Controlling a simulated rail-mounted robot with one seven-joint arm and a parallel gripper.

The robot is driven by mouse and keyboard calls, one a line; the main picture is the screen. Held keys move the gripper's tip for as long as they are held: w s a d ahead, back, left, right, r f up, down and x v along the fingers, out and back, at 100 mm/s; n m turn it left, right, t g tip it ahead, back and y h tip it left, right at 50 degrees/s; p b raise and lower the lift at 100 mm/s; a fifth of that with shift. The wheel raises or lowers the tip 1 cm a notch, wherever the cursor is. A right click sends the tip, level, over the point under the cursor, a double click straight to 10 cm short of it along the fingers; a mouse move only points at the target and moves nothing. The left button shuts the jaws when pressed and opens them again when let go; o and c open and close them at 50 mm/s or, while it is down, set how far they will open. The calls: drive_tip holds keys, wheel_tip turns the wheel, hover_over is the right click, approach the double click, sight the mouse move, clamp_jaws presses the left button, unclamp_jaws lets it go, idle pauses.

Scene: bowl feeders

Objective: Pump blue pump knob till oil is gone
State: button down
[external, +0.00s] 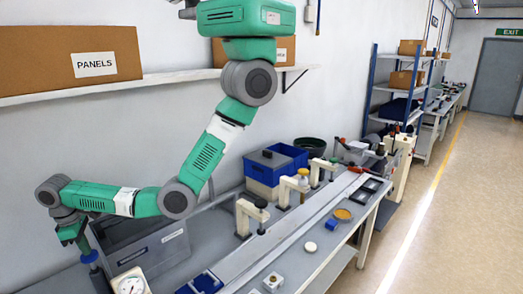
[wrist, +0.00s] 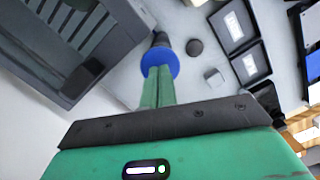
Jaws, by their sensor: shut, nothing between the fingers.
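The blue pump knob (wrist: 160,61) is a round blue disc in the wrist view, with a dark part (wrist: 161,39) beyond it. My gripper (wrist: 158,75) is shut, its green fingers together and their tips at the knob, with nothing between them. Whether the tips touch the knob or sit just above it I cannot tell. In the external view the knob (external: 90,257) shows just below my gripper (external: 82,246) at the lower left. A white round gauge (external: 131,286) stands to the right of the knob. The oil is not visible.
A grey bin (external: 150,244) stands close beside the knob. Blue trays (external: 207,282), clamps and small parts lie along the bench to the right. A shelf with cardboard boxes (external: 70,58) runs along the wall above my arm.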

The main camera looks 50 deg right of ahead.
drive_tip(key=shift+f+b, duration=0.8)
drive_tip(key=shift+f, duration=1)
drive_tip(key=a, duration=0.1)
drive_tip(key=w+a+r, duration=0.1)
drive_tip(key=shift+w+a+r+b, duration=0.1)
drive_tip(key=shift+w+a+b, duration=0.2)
drive_tip(key=shift+b, duration=0.1)
wheel_tip(320, 180, up, 8)
drive_tip(key=shift+w+a, duration=0.25)
drive_tip(key=shift+a, duration=0.1)
